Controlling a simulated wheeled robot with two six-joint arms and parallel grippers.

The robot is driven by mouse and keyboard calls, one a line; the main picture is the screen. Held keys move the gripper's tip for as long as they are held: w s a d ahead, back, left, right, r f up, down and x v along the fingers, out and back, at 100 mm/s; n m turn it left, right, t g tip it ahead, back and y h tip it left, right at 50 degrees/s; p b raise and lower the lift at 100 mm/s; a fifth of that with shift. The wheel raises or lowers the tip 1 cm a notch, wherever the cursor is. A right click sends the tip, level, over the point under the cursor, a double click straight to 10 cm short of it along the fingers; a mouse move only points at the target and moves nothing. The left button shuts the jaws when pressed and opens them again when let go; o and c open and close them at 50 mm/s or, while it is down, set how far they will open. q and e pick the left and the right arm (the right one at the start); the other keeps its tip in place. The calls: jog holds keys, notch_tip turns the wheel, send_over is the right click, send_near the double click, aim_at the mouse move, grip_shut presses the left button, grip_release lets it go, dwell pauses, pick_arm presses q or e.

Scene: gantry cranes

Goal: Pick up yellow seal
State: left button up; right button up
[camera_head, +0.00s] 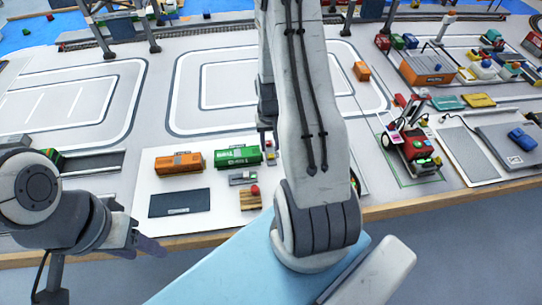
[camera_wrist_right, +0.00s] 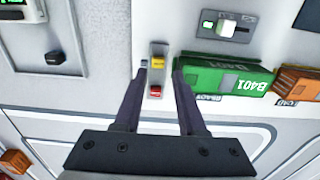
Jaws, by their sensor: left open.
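The yellow seal (camera_wrist_right: 158,60) looks like a small yellow block on a narrow grey holder, with a red block (camera_wrist_right: 155,91) on the same holder. My right gripper (camera_wrist_right: 160,70) is open and empty, and its two dark fingers lie on either side of the holder in the right wrist view. I cannot tell how far above the seal the fingertips are. In the head view my right gripper (camera_head: 267,145) is partly hidden by my arm, beside the green container (camera_head: 238,156). My left gripper (camera_head: 138,243) is open and empty at the lower left, near the table edge.
The green container also shows close to the right finger in the right wrist view (camera_wrist_right: 232,82). An orange container (camera_head: 178,163), a dark flat panel (camera_head: 180,203) and a wooden block with a red knob (camera_head: 250,199) stand nearby. A red vehicle (camera_head: 416,149) stands to the right.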

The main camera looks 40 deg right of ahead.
aim_at(271, 155)
notch_tip(271, 155, down, 5)
jog(key=shift+d+p, duration=0.15)
jog(key=shift+p, duration=0.4)
grip_shut()
jog(key=shift+r, duration=0.1)
